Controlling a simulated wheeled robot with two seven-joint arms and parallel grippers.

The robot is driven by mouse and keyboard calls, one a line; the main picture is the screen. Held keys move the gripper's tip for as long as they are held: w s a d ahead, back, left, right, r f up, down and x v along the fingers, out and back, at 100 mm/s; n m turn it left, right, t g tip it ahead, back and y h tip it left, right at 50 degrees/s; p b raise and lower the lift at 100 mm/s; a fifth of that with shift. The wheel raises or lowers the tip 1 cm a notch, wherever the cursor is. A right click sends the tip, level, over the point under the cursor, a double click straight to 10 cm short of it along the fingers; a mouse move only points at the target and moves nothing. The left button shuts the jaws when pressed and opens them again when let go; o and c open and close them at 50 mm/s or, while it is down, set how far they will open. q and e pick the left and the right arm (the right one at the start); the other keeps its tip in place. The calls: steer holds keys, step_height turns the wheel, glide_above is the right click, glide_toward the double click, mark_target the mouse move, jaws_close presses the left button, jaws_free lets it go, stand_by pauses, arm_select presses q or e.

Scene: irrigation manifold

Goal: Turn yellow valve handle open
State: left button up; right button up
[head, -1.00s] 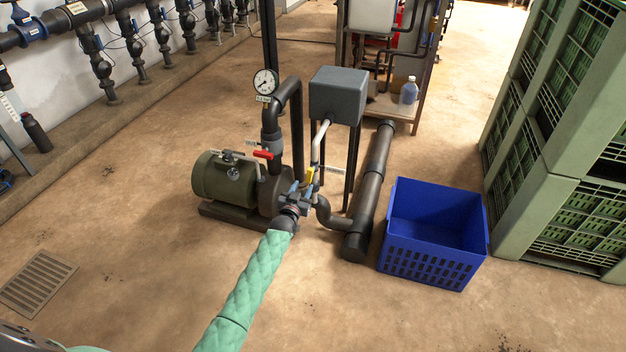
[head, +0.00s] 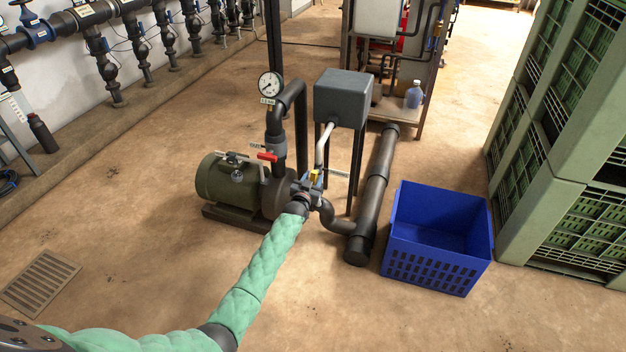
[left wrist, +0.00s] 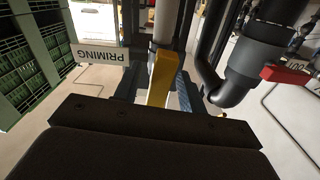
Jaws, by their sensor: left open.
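The yellow valve handle (head: 315,175) shows in the head view beside the pump, on the pipe below the grey box, partly hidden by my left gripper. In the left wrist view the yellow handle (left wrist: 162,78) stands upright in the middle, between the finger tips. My left gripper (head: 308,187) is open, with its fingers around or close beside the handle; I cannot tell whether they touch it. A tag reading PRIMING (left wrist: 104,54) hangs left of the handle in the wrist view. My right gripper is not in view.
A red valve handle (head: 267,156) sits on the pipe above the green pump (head: 228,180), and it also shows in the wrist view (left wrist: 285,75). A grey box (head: 343,98) stands on posts close behind. A blue crate (head: 432,270) and green crates (head: 545,200) stand to the right.

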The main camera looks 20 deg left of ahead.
arm_select(q)
jaws_close()
steer(key=shift+n, duration=0.8)
jaws_free()
steer(key=s, duration=0.7)
steer(key=shift+s+a+p, duration=0.15)
steer(key=shift+s+p, duration=0.15)
steer(key=shift+s, duration=0.05)
